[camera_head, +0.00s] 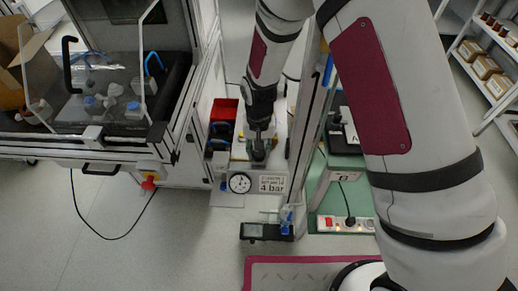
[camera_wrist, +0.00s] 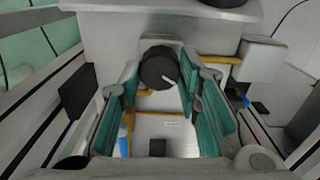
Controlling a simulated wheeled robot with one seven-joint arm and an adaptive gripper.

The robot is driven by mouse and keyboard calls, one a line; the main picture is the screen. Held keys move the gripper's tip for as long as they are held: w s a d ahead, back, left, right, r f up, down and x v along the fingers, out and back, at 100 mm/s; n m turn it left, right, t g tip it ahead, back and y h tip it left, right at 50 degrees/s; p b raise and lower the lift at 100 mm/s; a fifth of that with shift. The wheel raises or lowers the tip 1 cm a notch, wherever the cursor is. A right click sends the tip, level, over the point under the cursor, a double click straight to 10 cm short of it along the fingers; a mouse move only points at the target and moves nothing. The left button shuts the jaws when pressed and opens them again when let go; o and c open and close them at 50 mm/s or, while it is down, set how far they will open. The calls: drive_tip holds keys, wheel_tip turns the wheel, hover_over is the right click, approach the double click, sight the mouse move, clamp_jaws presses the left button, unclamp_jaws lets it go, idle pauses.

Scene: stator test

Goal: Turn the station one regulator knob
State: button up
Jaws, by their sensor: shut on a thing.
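The regulator knob (camera_wrist: 158,68) is black and round with a white pointer line, seen in the wrist view at the upper middle. The teal-padded fingers of my gripper (camera_wrist: 160,82) stand on its left and right sides and are shut on it. In the head view my gripper (camera_head: 259,148) reaches down onto the station behind the gauge, and it mostly hides the knob there. The round white pressure gauge (camera_head: 240,183) is on the station's front, beside a label reading 4 bar (camera_head: 272,184).
A red bin (camera_head: 223,109) stands behind and left of my gripper. A metal upright post is close on the right. A glazed enclosure (camera_head: 95,150) is at left. A black device with a display (camera_head: 265,231) and a power strip (camera_head: 345,224) are in front.

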sight(259, 152)
drive_tip(key=shift+n+b, duration=0.4)
drive_tip(key=shift+n, duration=1.5)
drive_tip(key=o, duration=1.1)
drive_tip(key=shift+o, duration=0.2)
drive_tip(key=shift+r, duration=0.1)
wheel_tip(259, 152, up, 12)
